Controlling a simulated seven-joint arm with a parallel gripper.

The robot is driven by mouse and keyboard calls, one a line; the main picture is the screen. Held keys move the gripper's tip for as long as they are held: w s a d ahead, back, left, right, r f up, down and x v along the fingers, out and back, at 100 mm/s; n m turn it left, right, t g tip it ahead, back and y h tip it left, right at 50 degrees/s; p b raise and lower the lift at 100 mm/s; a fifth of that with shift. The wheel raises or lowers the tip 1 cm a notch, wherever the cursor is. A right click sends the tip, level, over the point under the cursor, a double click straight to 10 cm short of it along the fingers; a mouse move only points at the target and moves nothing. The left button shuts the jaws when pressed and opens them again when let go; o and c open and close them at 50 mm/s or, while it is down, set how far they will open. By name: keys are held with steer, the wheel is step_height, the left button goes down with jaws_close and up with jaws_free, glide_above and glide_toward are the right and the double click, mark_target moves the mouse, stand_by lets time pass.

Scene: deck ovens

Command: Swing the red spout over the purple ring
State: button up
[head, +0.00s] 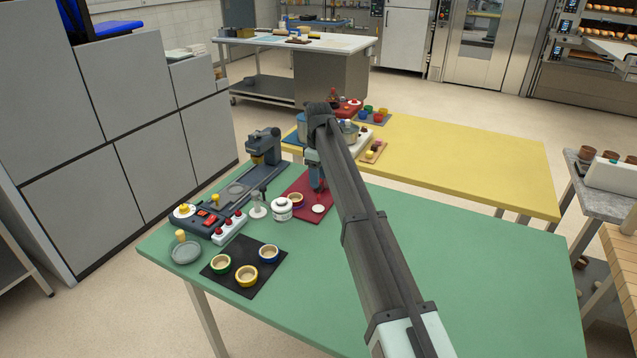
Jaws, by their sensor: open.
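No red spout can be told for sure. A small red upright part (320,187) on a white round base (318,209) stands on the dark red mat, just below my gripper (316,184). A small round cup with a purple-looking rim (295,200) sits on the same mat, to the left of my gripper. It may be the purple ring, but it is too small to be sure. My gripper points down over the mat, apart from the cup. Its fingers are small and partly hidden by my arm. It is open, with nothing seen held.
A dark machine (265,148) with a long base and a red-knobbed white block (228,228) stand at left. Green, yellow and blue rimmed cups sit on a black mat (225,280). A white jar (281,209) stands near the cup. The right of the green table (490,270) is clear.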

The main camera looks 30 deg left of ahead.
steer(key=shift+f, duration=1.35)
steer(key=shift+c, duration=0.4)
jaws_close()
